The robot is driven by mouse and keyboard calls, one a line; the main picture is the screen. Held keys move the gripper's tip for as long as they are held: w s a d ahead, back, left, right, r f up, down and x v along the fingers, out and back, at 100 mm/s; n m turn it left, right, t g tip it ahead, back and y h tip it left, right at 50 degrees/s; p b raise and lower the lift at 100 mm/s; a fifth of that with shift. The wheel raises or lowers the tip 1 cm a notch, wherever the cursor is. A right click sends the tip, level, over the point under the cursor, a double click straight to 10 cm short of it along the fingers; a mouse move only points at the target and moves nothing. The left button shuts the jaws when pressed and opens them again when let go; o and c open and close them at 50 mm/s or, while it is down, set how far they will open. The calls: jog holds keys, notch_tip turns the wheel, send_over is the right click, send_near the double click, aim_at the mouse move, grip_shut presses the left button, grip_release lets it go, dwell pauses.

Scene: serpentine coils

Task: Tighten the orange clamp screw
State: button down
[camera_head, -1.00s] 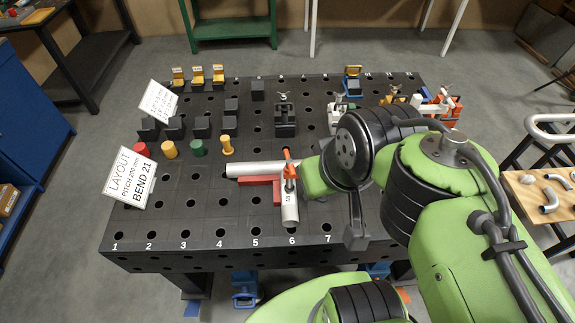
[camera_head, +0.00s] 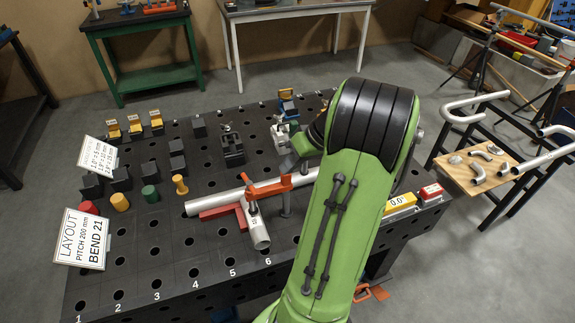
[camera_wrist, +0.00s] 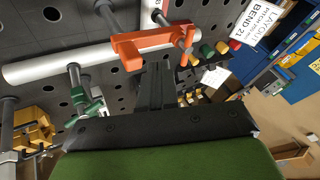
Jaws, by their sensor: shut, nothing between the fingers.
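The orange clamp (camera_head: 270,187) stands at the pipe joint in the head view, its arm crossing above the long white pipe (camera_head: 205,207). Its upright screw (camera_head: 252,203) comes down over the short pipe (camera_head: 258,228); contact at its tip is unclear. In the wrist view the orange clamp (camera_wrist: 150,44) lies just beyond my fingers, with its screw (camera_wrist: 186,40) at the right end. My gripper (camera_wrist: 157,66) is shut and empty, its tips near the clamp but apparently apart.
A red block (camera_head: 220,211) lies beside the pipes. A green clamp (camera_wrist: 83,108) stands close to my gripper's left in the wrist view. Black blocks, coloured pegs and the layout sign (camera_head: 82,240) occupy the table's left side. The front-left holes are clear.

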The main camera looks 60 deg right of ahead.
aim_at(250, 186)
jog(key=w+a+f+b, duration=0.1)
jog(key=w+a+f, duration=0.3)
jog(key=shift+a+f, duration=0.4)
